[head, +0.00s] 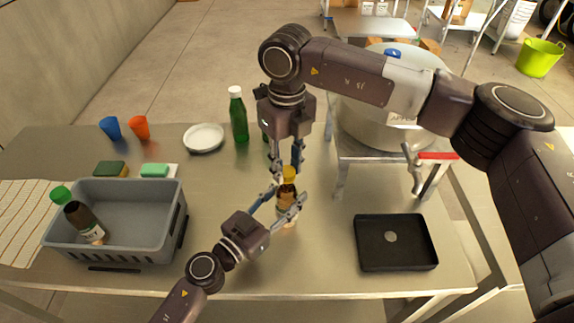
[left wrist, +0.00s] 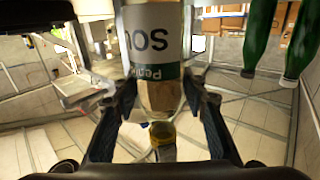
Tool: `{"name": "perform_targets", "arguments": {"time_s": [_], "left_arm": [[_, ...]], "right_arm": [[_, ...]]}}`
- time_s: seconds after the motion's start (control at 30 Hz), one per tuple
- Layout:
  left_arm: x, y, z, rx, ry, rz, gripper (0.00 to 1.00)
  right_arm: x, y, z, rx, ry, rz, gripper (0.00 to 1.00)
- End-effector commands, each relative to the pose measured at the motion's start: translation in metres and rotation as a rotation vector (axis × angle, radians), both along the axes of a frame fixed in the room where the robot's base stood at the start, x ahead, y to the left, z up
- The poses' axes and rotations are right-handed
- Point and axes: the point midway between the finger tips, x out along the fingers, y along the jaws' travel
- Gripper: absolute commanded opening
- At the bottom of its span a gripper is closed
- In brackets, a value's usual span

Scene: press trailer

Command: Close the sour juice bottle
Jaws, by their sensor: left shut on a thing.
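The juice bottle (head: 288,211) stands upright near the table's front middle, with a yellow cap (head: 289,173) at its top. My left gripper (head: 282,206) is shut on the bottle body from the front. In the left wrist view the bottle (left wrist: 152,35) appears upside down, with part of its label reading "SO"; the yellow cap (left wrist: 162,130) shows below, between my left fingers. My right gripper (head: 287,170) points straight down over the cap with its fingertips around or close to it. I cannot tell whether they grip the cap or whether it is seated on the neck.
A green bottle (head: 238,118) stands behind, with another partly hidden by my right gripper. A black tray (head: 396,266) is at right, below a metal stand with a large pot (head: 375,125).

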Motion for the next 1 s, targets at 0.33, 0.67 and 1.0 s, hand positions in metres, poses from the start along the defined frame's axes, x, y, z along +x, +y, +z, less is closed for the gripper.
{"name": "perform_targets", "arguments": {"time_s": [0.33,0.67,1.0], "left_arm": [[0.0,0.0,0.0,0.0,0.0,-0.001,0.0],[0.0,0.0,0.0,0.0,0.0,0.0,0.0],[0.0,0.0,0.0,0.0,0.0,0.0,0.0]], "right_arm": [[0.0,0.0,0.0,0.001,-0.001,0.002,0.47],[0.001,0.0,0.022,0.001,-0.004,0.002,0.47],[0.001,0.0,0.093,0.002,-0.004,0.002,0.47]]}}
